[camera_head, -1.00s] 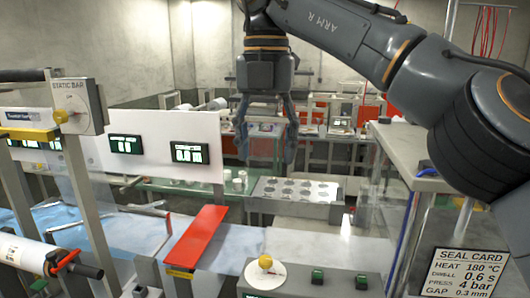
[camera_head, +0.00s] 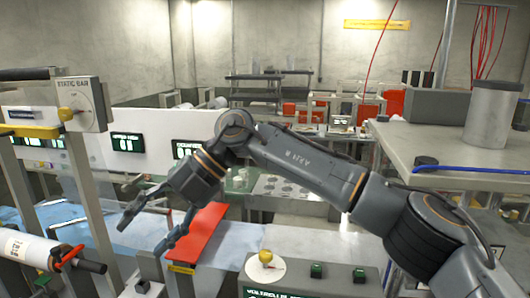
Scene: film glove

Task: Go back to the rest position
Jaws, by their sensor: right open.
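My right arm comes in from the lower right and reaches left across the middle of the head view. My right gripper (camera_head: 146,226) is open and empty, with its fingers pointing down and left. It is in front of the blue film sheet (camera_head: 85,228), close to the left side of the red bar (camera_head: 200,238). I cannot tell how high the fingertips are above the film. My left gripper is not in view.
A control box with a dial (camera_head: 264,267) and green buttons stands at the front. A static bar unit (camera_head: 83,105) and a white roll (camera_head: 25,248) are at left. A grey counter (camera_head: 430,150) with a cylinder (camera_head: 491,114) is at right. A perforated tray (camera_head: 275,185) lies behind my arm.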

